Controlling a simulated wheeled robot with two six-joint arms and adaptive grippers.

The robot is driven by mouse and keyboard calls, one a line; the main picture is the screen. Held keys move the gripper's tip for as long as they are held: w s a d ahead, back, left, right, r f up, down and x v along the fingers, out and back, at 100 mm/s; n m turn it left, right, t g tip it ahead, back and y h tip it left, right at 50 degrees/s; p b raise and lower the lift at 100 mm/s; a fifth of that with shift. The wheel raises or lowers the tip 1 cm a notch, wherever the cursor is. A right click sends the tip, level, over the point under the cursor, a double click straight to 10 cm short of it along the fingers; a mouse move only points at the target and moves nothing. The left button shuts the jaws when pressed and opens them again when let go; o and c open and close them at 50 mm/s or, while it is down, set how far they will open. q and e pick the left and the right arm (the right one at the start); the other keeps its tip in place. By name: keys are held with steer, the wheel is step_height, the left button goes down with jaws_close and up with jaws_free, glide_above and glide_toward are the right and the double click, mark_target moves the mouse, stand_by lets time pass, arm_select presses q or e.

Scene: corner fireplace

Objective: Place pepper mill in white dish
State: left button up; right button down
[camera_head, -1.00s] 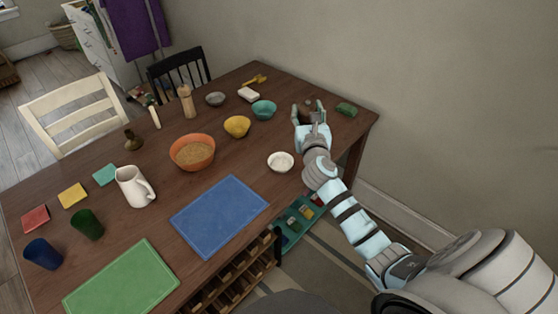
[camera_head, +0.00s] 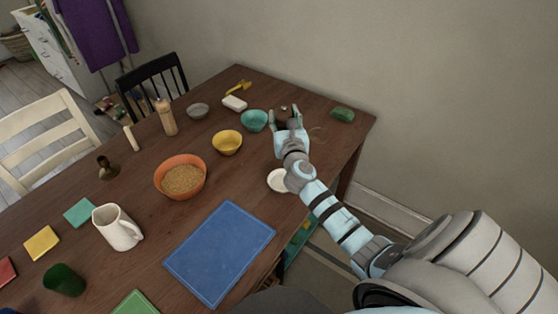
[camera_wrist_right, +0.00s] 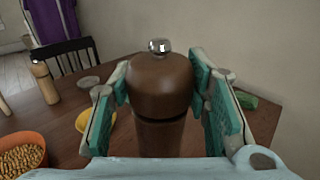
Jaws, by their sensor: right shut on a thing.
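The dark brown pepper mill (camera_wrist_right: 160,88) with a silver knob stands upright between the fingers of my right gripper (camera_wrist_right: 162,100), which is shut on it. In the head view my right gripper (camera_head: 285,114) is over the far right part of the table, just right of the teal bowl; the mill is mostly hidden there. Whether the mill's base touches the table cannot be told. The white dish (camera_head: 276,181) sits nearer to me, beside my right wrist, which covers its right part. My left gripper is not in view.
A teal bowl (camera_head: 254,121), yellow bowl (camera_head: 227,143) and orange bowl (camera_head: 180,178) stand left of my arm. A light wooden mill (camera_head: 167,118) stands farther left. A green block (camera_head: 342,114) lies at the right. A blue mat (camera_head: 220,252) lies in front.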

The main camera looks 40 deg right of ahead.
steer(key=f+b, duration=0.1)
steer(key=f, duration=0.2)
steer(key=f+b, duration=0.2)
steer(key=f, duration=0.1)
steer(key=s+f+b, duration=0.1)
steer(key=f+b, duration=0.1)
steer(key=f, duration=0.1)
steer(key=shift+a+f, duration=0.3)
steer(key=shift+a, duration=0.05)
steer(key=f+b, duration=0.1)
steer(key=f, duration=0.1)
steer(key=w+f+b, duration=0.1)
steer(key=f+b, duration=0.1)
steer(key=shift+f, duration=0.35)
steer(key=shift+s+f+b, duration=0.1)
steer(key=shift+f+b, duration=0.25)
steer(key=shift+b, duration=0.05)
steer(key=shift+s+r, duration=0.15)
steer(key=shift+r, duration=0.1)
steer(key=shift+f, duration=0.15)
steer(key=c, duration=0.9)
jaws_free()
steer(key=shift+f, duration=0.1)
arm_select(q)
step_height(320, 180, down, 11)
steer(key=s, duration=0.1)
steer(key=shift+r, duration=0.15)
arm_select(e)
steer(key=shift+o, duration=0.2)
